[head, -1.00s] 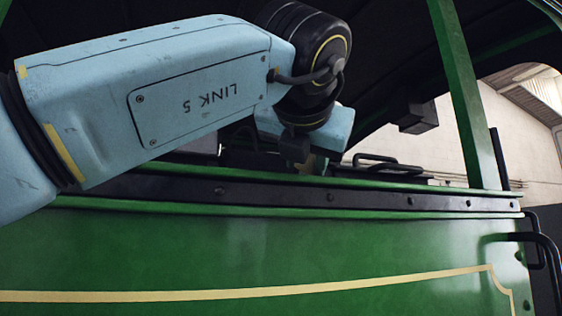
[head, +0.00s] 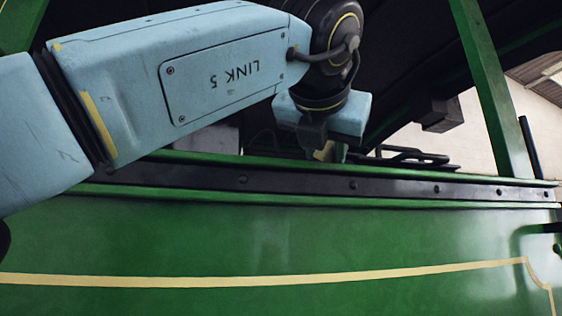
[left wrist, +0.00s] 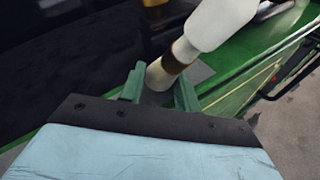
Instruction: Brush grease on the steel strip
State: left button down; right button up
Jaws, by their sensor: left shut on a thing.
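My left gripper (head: 331,150) is at the end of the blue arm, above the far side of the green panel's top edge in the head view. In the left wrist view, its green fingers (left wrist: 159,76) are shut on a cream, rounded handle with a brown band, which seems to be the brush (left wrist: 216,25). It slants up to the right. Its bristles and any grease cannot be made out. A grey flat patch (left wrist: 203,71) beyond the fingers may be the steel strip, but I cannot tell. My right gripper is not in view.
The green panel (head: 260,235) with a cream line spans the front. A dark riveted band (head: 300,184) runs along its top. A green post (head: 492,95) stands at right. Black rails (head: 410,156) lie behind the panel. A black handrail (left wrist: 292,68) shows in the wrist view.

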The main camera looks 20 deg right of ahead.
aim_at(308, 163)
pick_arm(q)
jog(key=shift+s+a+f+b, duration=0.15)
jog(key=shift+a+b, duration=0.25)
jog(key=shift+a, duration=0.35)
jog(key=shift+s+a+b, duration=0.15)
jog(key=shift+a+b, duration=0.2)
jog(key=shift+a, duration=0.4)
jog(key=shift+w+a, duration=0.15)
jog(key=shift+a, duration=0.55)
jog(key=shift+a+b, duration=0.5)
jog(key=shift+a, duration=0.1)
jog(key=shift+a+r+b, duration=0.15)
jog(key=shift+a, duration=0.4)
jog(key=shift+a+r+b, duration=0.15)
jog(key=shift+a, duration=0.35)
jog(key=shift+w+a+f+b, duration=0.1)
jog(key=shift+a+b, duration=0.35)
jog(key=shift+a, duration=0.25)
jog(key=shift+w+a+b, duration=0.1)
jog(key=shift+a+b, duration=0.95)
jog(key=shift+a, duration=2.15)
jog(key=shift+a+f+b, duration=0.1)
jog(key=shift+a+b, duration=0.3)
jog(key=shift+a, duration=1.3)
jog(key=shift+w+a, duration=0.15)
jog(key=shift+a, duration=2.7)
jog(key=shift+a, duration=0.1)
